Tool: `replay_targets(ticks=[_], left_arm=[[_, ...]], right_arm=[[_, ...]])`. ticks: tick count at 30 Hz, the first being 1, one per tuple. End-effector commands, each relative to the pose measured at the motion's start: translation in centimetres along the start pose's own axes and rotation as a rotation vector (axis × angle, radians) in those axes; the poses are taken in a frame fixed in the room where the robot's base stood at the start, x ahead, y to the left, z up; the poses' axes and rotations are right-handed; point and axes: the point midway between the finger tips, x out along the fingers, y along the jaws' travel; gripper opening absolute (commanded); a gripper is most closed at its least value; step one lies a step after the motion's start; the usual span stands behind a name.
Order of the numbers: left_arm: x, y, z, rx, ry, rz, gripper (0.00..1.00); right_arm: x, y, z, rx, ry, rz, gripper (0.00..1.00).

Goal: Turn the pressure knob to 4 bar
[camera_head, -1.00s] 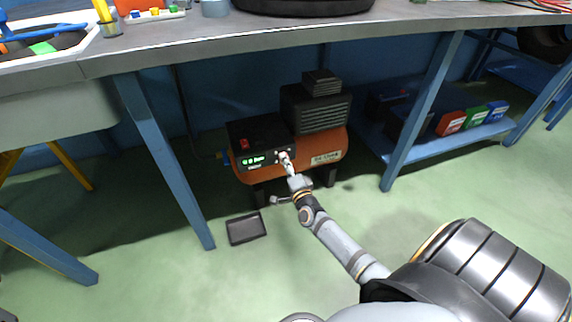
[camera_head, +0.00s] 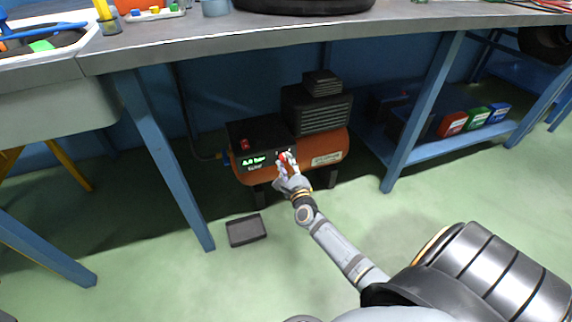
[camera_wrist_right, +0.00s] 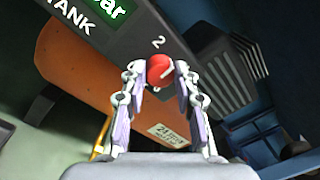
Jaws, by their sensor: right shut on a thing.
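The orange and black compressor (camera_head: 327,143) stands on the floor under the workbench. Its front panel has a green display (camera_head: 254,161) that looks like 4.0 bar, though the digits are small. The red pressure knob (camera_wrist_right: 159,70) shows in the right wrist view between the fingertips, with a white mark on it and a "2" printed beside it. My right gripper (camera_wrist_right: 165,82) is shut on the knob. In the head view, the right gripper (camera_head: 284,164) reaches the panel from the front and partly hides the knob. My left gripper is not in view.
The workbench top (camera_head: 220,38) overhangs the compressor, with blue legs (camera_head: 165,165) on either side. A dark tray (camera_head: 246,230) lies on the floor in front. A low shelf (camera_head: 445,145) at right holds coloured boxes. Open green floor lies in front.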

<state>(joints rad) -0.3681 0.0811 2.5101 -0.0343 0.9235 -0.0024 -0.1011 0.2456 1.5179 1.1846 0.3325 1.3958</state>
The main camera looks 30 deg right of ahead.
Motion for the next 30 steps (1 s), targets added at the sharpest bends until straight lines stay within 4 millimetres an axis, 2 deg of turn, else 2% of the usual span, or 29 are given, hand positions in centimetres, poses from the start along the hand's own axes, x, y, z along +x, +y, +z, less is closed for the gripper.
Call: replay_targets(ticks=[18, 30], left_arm=[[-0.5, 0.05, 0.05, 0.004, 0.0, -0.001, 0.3], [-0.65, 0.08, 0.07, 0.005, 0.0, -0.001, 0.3]], right_arm=[[-0.07, -0.02, -0.08, 0.558, 0.038, 0.001, 0.0], [-0.07, -0.08, -0.07, 0.772, 0.052, 0.002, 0.0]])
